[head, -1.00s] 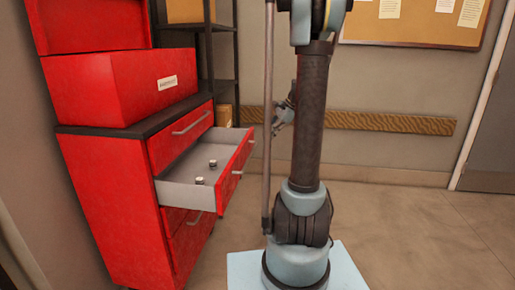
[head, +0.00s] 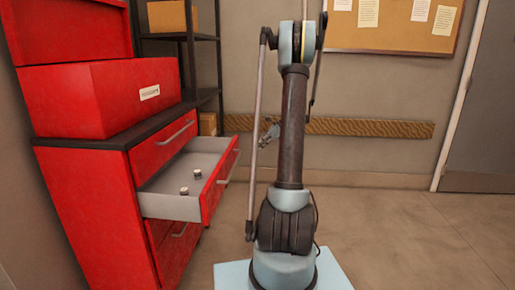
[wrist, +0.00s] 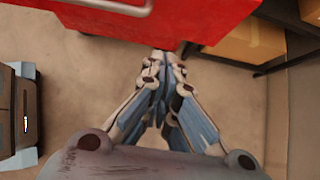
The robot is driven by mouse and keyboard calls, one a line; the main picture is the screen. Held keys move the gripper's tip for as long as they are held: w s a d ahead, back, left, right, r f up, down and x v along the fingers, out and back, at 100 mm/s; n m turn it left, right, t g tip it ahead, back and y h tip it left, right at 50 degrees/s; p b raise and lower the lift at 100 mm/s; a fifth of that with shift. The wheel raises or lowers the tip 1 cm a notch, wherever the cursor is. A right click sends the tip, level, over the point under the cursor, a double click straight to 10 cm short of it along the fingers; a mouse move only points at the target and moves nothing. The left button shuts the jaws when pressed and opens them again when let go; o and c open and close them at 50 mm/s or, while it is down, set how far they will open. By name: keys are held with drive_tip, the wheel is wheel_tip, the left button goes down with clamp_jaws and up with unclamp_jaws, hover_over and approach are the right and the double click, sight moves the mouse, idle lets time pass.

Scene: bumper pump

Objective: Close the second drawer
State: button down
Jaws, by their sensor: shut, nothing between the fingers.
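The second drawer (head: 220,184) of the red cabinet (head: 95,205) is pulled well out at the left in the head view. Its grey inside shows, with two small cylinders (head: 190,183) in it. A handle (head: 229,168) is on its red front. My gripper (head: 268,136) shows small behind my arm, right of the drawer's far end. In the wrist view my gripper (wrist: 163,62) is shut and empty, its fingertips at the lower edge of a red front (wrist: 190,20) with a metal handle (wrist: 115,5). I cannot tell whether they touch it.
The top drawer (head: 162,145) is shut. A red box (head: 100,97) stands on the cabinet. A dark shelf (head: 205,60) with cardboard boxes (head: 172,15) is behind. The floor (head: 420,235) at right is clear.

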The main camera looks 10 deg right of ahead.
drive_tip(key=w+a+f, duration=0.3)
drive_tip(key=a+f, duration=0.2)
drive_tip(key=a, duration=0.3)
drive_tip(key=shift+a, duration=0.4)
